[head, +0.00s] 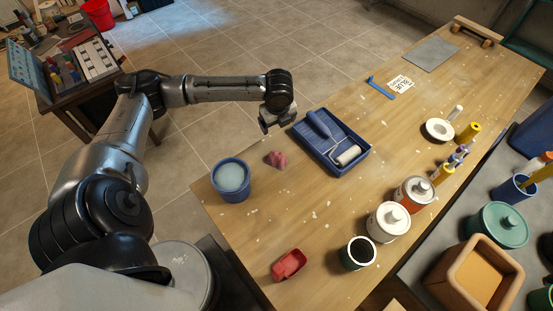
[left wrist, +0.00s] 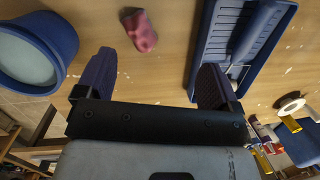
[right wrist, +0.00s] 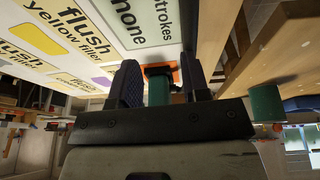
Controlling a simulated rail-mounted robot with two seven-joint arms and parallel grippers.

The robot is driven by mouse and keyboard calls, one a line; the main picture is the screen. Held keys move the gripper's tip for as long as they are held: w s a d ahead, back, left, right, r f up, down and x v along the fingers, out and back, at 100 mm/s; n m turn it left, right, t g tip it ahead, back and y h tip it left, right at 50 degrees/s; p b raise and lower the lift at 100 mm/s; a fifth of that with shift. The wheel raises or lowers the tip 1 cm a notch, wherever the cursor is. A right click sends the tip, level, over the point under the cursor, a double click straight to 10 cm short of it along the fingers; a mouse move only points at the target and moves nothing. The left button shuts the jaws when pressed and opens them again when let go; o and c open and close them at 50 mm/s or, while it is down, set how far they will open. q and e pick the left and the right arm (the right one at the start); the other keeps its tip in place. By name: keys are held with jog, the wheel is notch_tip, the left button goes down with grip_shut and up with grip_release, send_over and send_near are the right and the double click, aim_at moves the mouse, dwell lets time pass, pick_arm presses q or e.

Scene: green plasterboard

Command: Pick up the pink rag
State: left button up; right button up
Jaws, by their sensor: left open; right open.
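The pink rag (head: 277,158) lies crumpled on the wooden table, between a blue bucket and a blue paint tray. It also shows in the left wrist view (left wrist: 140,31), beyond the fingers and between them. My left gripper (head: 277,123) is above the table's edge, a little behind the rag in the head view, apart from it. It also shows in the left wrist view (left wrist: 153,82), open and empty. My right gripper (right wrist: 160,85) is open in the right wrist view, with an orange and green object showing between its fingers. It is out of the head view.
The blue bucket (head: 231,181) stands left of the rag. The paint tray (head: 318,158) with a roller is to its right. Several cans, such as the white one (head: 389,221), and a red container (head: 289,265) are nearer. Table around the rag is clear.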

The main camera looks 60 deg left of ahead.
aim_at(277, 153)
jog(key=shift+a, duration=0.15)
pick_arm(q)
jog(key=f+m, duration=0.3)
jog(key=d+f+m+h, duration=0.1)
jog(key=f+m, duration=0.2)
jog(key=m, duration=0.1)
jog(key=s+d+f+m+h+b, duration=0.1)
jog(key=f+m, duration=0.2)
jog(key=m, duration=0.1)
jog(key=shift+d+g, duration=0.1)
jog(key=shift+g, duration=0.3)
pick_arm(e)
jog(key=shift+f, duration=0.5)
pick_arm(q)
jog(key=shift+s+d+f, duration=0.1)
jog(key=shift+s+f, duration=0.05)
jog(key=shift+f, duration=1.25)
jog(key=shift+s+d+f, duration=0.1)
jog(key=shift+f, duration=1.25)
pick_arm(e)
jog(key=shift+f, duration=0.2)
pick_arm(q)
jog(key=shift+a, duration=0.1)
jog(key=shift+c, duration=0.3)
